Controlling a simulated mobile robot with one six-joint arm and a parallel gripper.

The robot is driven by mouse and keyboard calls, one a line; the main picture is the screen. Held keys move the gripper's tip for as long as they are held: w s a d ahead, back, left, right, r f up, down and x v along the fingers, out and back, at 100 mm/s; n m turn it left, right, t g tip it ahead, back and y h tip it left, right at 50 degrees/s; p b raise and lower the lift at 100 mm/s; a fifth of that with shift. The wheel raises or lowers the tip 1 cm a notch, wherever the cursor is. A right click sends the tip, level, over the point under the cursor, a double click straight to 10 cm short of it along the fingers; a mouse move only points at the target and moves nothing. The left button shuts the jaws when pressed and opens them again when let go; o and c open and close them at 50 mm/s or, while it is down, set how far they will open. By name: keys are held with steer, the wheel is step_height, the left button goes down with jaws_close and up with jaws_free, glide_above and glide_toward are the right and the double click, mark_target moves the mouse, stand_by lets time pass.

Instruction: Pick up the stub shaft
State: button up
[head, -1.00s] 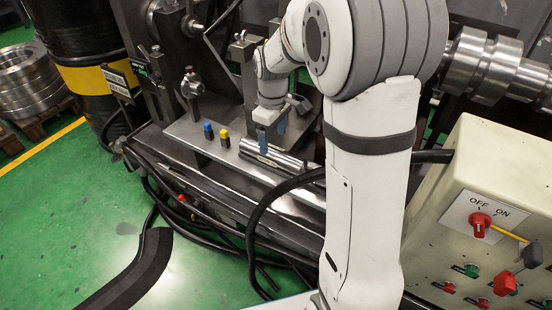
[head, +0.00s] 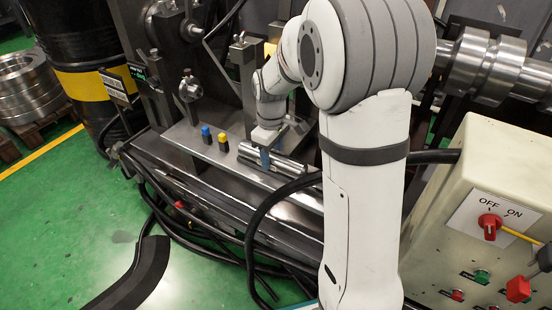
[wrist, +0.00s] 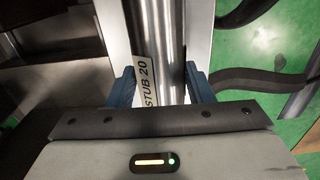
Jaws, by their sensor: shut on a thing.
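The stub shaft (head: 284,165) is a bright metal cylinder lying along the grey fixture bed in the head view. In the wrist view the shaft (wrist: 170,45) runs up the picture between my blue fingers, with a white label reading "STUB 20" beside its left side. My gripper (head: 266,153) points down over the shaft, and in the wrist view my gripper (wrist: 162,82) is shut on it, one finger on each side. The shaft's near end is hidden under the gripper body. I cannot tell any gap beneath the shaft.
A blue block (head: 206,134) and a yellow block (head: 223,142) stand on the bed left of the gripper. A black hose (head: 262,207) loops in front of the bed. A control cabinet (head: 473,165) stands at right. Green floor (head: 45,215) is open at left.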

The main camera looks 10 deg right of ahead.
mark_target(272, 152)
steer(key=c, duration=0.7)
step_height(272, 152, up, 10)
steer(key=p, duration=0.4)
